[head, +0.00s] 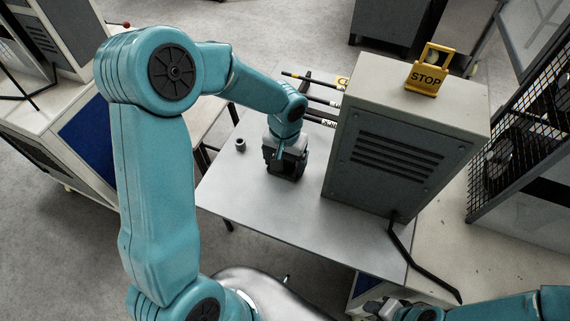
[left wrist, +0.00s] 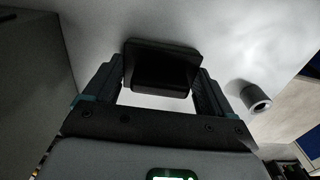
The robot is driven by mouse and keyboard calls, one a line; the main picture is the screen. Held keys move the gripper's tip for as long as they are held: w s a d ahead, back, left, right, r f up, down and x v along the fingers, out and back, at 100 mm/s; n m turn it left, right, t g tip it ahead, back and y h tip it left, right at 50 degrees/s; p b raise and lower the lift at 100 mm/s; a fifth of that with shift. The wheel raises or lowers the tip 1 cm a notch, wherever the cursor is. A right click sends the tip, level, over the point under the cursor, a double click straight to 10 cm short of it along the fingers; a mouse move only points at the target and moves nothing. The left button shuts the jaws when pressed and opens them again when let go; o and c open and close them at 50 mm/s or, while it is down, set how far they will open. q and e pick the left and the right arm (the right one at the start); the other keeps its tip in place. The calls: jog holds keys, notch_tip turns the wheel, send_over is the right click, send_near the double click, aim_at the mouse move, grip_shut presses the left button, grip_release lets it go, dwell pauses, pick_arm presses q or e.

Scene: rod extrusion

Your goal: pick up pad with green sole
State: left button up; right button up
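A black block-shaped pad (left wrist: 162,65) sits between the two fingers of my left gripper (left wrist: 160,80) in the left wrist view. The fingers are spread to its width, one on each side, but I cannot tell whether they press on it. No green sole shows; the pad's underside is hidden. In the head view my left gripper (head: 284,172) points down at the grey table (head: 240,195), and the pad is mostly hidden by it. My right gripper (head: 385,308) is at the bottom edge, only partly in view; its fingers are unclear.
A small grey cylinder (head: 240,145) stands on the table left of my left gripper. A large grey machine box (head: 385,150) with a yellow STOP sign (head: 427,72) stands just right. Dark rods (head: 318,101) reach out from the box behind the gripper. The table's front left is clear.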

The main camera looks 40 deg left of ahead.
pick_arm(q)
jog(key=shift+s+r, duration=0.1)
jog(key=shift+c, duration=0.6)
jog(key=shift+r, duration=0.2)
notch_tip(320, 180, up, 20)
jog(key=shift+f+p, duration=0.2)
jog(key=shift+p, duration=0.2)
